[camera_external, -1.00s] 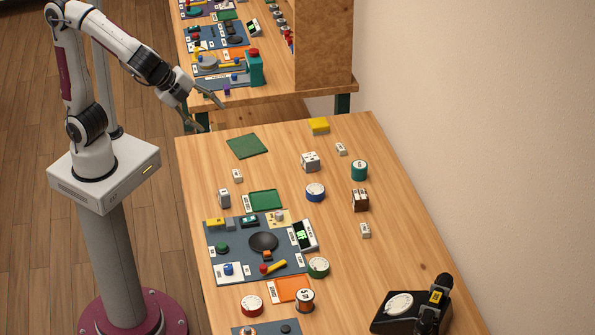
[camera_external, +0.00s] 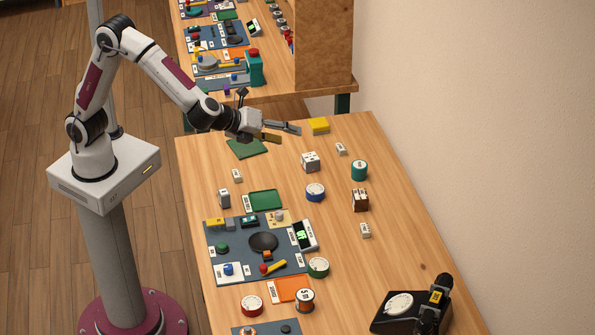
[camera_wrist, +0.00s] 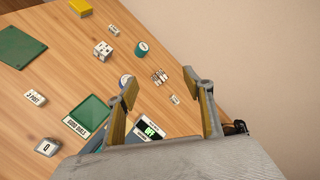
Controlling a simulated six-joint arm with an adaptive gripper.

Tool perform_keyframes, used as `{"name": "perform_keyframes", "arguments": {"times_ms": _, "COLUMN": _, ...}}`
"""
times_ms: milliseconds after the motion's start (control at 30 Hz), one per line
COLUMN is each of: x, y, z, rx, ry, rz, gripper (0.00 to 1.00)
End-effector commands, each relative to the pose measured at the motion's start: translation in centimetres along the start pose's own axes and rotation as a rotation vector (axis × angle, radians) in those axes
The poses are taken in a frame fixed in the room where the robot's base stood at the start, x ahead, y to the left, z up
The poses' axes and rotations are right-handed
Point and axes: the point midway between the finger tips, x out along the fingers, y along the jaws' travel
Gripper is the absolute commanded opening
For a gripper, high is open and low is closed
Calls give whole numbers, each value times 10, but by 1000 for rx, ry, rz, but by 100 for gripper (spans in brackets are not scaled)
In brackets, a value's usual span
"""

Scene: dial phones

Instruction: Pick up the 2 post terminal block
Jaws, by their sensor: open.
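Several small white label-faced blocks lie on the table. One, left of the green tray, reads "3 POST" in the wrist view (camera_wrist: 35,97); it also shows in the external view (camera_external: 237,175). A second small white block (camera_external: 341,149) lies near the far right and also shows in the wrist view (camera_wrist: 114,31). A third small white block (camera_external: 365,230) lies on the right side and shows in the wrist view (camera_wrist: 175,99). I cannot read which is the 2 post terminal block. My gripper (camera_external: 290,132) is open and empty, above the table's far end.
Near the small blocks are a white cube-like block (camera_external: 310,161), a teal spool (camera_external: 359,170), a blue-and-white spool (camera_external: 315,192) and a brown block (camera_external: 360,200). A yellow block (camera_external: 318,126) and green board (camera_external: 246,146) lie at the far end. A black dial phone (camera_external: 400,308) stands front right.

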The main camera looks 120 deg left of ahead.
Motion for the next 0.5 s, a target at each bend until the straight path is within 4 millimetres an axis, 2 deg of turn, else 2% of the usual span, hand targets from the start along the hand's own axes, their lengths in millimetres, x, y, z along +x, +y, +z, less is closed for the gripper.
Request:
{"name": "perform_keyframes", "arguments": {"times_ms": 100, "x": 24, "y": -8, "z": -17, "rx": 97, "ry": -11, "rz": -31, "gripper": 51}}
{"name": "perform_keyframes", "arguments": {"times_ms": 500, "x": 94, "y": -26, "z": -80, "rx": 421, "ry": -34, "rz": -146, "gripper": 51}}
